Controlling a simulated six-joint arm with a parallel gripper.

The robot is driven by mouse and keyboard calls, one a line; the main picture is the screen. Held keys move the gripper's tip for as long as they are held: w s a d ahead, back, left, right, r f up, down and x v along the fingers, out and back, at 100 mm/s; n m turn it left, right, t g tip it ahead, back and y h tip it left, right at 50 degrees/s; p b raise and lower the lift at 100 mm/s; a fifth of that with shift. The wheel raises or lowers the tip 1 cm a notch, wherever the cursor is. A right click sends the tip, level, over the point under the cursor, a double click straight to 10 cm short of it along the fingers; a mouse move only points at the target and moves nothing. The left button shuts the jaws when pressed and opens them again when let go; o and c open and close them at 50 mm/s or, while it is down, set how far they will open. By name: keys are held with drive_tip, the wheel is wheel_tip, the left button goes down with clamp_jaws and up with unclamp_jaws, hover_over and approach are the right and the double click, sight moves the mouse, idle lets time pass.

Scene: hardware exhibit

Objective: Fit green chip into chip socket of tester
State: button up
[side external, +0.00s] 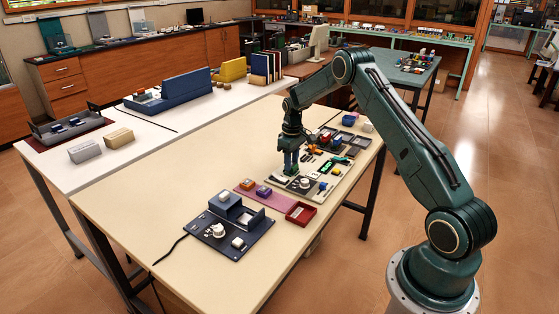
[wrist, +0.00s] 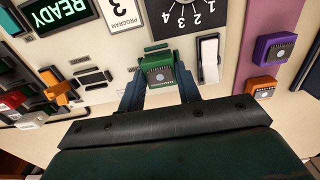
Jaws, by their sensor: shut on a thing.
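The green chip (wrist: 160,72) is between the two fingers of my gripper (wrist: 160,88) in the wrist view, and the gripper is shut on it. The chip is over the pale tester panel (wrist: 128,58), below the numbered dial. A short green strip (wrist: 156,47) shows just above the chip. I cannot make out the chip socket, and cannot tell whether the chip touches the panel. In the side view my gripper (side external: 290,170) points down at the left part of the tester (side external: 305,193); the chip is too small to make out there.
A READY display (wrist: 62,12), dial (wrist: 182,14) and white rocker switch (wrist: 208,58) surround the gripper. A purple chip (wrist: 273,48) and an orange chip (wrist: 262,88) sit on the pink mat at right. A red tray (side external: 300,212) and dark device (side external: 230,228) stand nearer the camera.

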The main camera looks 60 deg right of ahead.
drive_tip(key=shift+f, duration=0.5)
idle(0.8)
drive_tip(key=o, duration=0.9)
drive_tip(key=shift+o, duration=0.5)
drive_tip(key=o, duration=0.3)
drive_tip(key=shift+r, duration=3.75)
drive_tip(key=shift+r, duration=0.1)
